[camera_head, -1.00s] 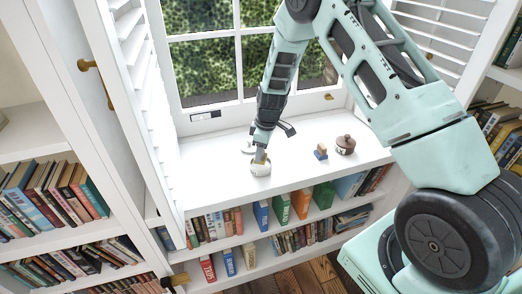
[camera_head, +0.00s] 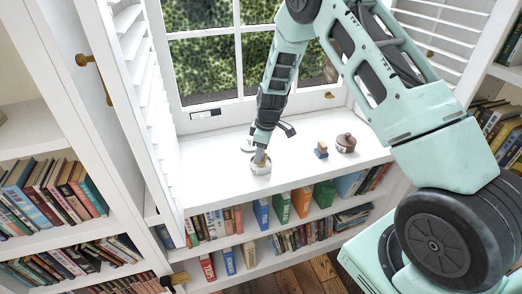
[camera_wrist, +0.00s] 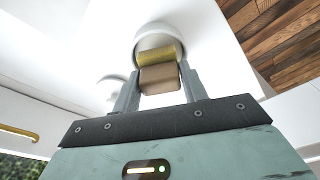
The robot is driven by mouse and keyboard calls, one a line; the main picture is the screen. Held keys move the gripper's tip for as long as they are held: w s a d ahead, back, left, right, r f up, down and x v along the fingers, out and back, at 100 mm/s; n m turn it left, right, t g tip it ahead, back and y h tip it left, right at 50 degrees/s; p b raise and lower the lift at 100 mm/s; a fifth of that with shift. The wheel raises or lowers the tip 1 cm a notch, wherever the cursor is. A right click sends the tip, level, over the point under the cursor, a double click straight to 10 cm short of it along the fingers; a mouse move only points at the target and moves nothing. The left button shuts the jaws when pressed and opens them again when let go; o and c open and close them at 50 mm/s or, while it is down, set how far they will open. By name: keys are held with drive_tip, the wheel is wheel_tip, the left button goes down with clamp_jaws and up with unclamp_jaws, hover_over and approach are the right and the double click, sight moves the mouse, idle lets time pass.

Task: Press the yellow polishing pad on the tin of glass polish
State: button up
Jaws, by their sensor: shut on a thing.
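My gripper (camera_wrist: 160,88) is shut on a small block with a tan body and a yellow polishing pad (camera_wrist: 156,55) at its far end. The pad is in front of the round white tin of glass polish (camera_wrist: 152,30) in the wrist view and hides part of its top. In the head view, my gripper (camera_head: 261,157) points down at the tin (camera_head: 260,168) on the white window sill. The pad is hardly visible there. I cannot tell whether the pad touches the polish or is just above it.
A white round thing (camera_head: 247,146) stands behind the tin, partly hidden by my gripper. A small blue and tan block (camera_head: 321,151) and a brown lidded pot (camera_head: 345,144) stand to the right on the sill (camera_head: 215,168). Bookshelves lie below the sill's front edge.

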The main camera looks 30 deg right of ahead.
drive_tip(key=shift+f+b, duration=0.5)
drive_tip(key=shift+f, duration=0.25)
idle(0.9)
drive_tip(key=o, duration=0.9)
drive_tip(key=shift+o, duration=0.2)
drive_tip(key=shift+r, duration=0.15)
drive_tip(key=shift+r+p, duration=1.95)
drive_tip(key=shift+r, duration=0.95)
clamp_jaws()
